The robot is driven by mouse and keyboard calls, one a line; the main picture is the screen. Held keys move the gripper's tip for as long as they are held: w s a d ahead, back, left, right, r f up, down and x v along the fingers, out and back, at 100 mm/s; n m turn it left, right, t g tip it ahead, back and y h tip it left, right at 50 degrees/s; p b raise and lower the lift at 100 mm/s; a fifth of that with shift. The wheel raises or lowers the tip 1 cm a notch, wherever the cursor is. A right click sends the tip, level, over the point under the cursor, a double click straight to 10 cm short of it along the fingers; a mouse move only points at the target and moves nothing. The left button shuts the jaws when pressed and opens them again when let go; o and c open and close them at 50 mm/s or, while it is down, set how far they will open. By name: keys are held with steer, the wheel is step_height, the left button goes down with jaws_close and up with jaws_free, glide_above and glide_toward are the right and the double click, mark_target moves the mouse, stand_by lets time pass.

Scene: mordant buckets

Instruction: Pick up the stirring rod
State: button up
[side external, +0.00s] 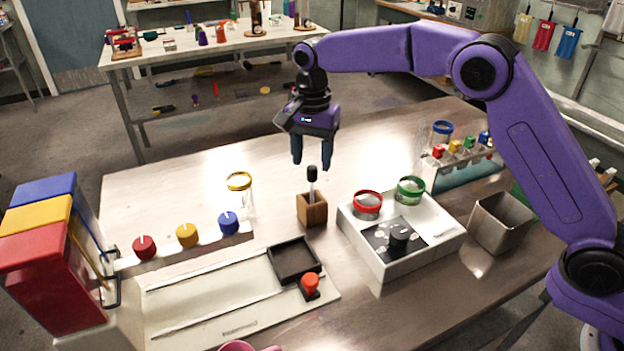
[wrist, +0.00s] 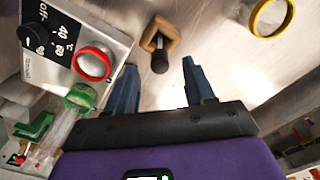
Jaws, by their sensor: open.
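The stirring rod (side external: 312,180) has a black knob on top and stands upright in a small wooden block holder (side external: 312,210) near the middle of the table. My gripper (side external: 311,165) is open and empty, with its fingers pointing down, just above the rod's black knob in the side view. In the wrist view the black knob (wrist: 159,63) and wooden holder (wrist: 157,33) show ahead of the gap between my two blue fingers (wrist: 158,80). The part of the rod inside the holder is hidden.
A white hotplate unit (side external: 380,262) with a red-rimmed jar (side external: 367,204) and a green-rimmed jar (side external: 410,189) stands right of the holder. A yellow-rimmed jar (side external: 240,193) stands to its left. A black tray (side external: 294,260) lies in front. Table behind the holder is clear.

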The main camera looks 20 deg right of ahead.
mark_target(312, 166)
steer(key=shift+f, duration=1.8)
jaws_close()
step_height(312, 166, up, 9)
steer(key=shift+r, duration=0.2)
steer(key=s+d+r, duration=0.2)
steer(key=s+d, duration=0.2)
steer(key=d, duration=0.6)
steer(key=s+d+r, duration=0.1)
steer(key=s+d, duration=0.3)
steer(key=d, duration=0.6)
steer(key=shift+d+r, duration=0.15)
steer(key=shift+r, duration=0.2)
